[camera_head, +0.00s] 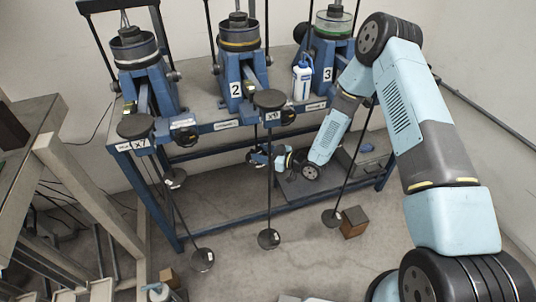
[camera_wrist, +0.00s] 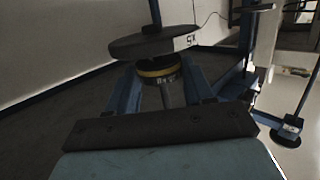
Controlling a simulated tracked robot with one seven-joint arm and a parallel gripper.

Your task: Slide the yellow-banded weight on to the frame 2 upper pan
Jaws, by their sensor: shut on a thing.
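The yellow-banded weight (camera_wrist: 158,71) is a dark short cylinder between the two blue finger bars of my gripper (camera_wrist: 163,88) in the wrist view. My gripper is shut on it. A broad grey disc (camera_wrist: 153,43) with a printed label and a rod rising from it overlaps the weight's upper side; I cannot tell whether they touch. In the head view my gripper (camera_head: 259,156) is low in front of the blue bench, beside the frame 2 rod; the weight is too small to make out there. Frame 2 (camera_head: 235,88) carries a dark upper disc (camera_head: 269,99), apparently its upper pan, above a low disc (camera_head: 268,238).
Frame 3 (camera_head: 328,74) stands to the right, with a white bottle (camera_head: 302,80) between. Another frame (camera_head: 146,90) stands left. A brown block (camera_head: 353,222) is on the floor.

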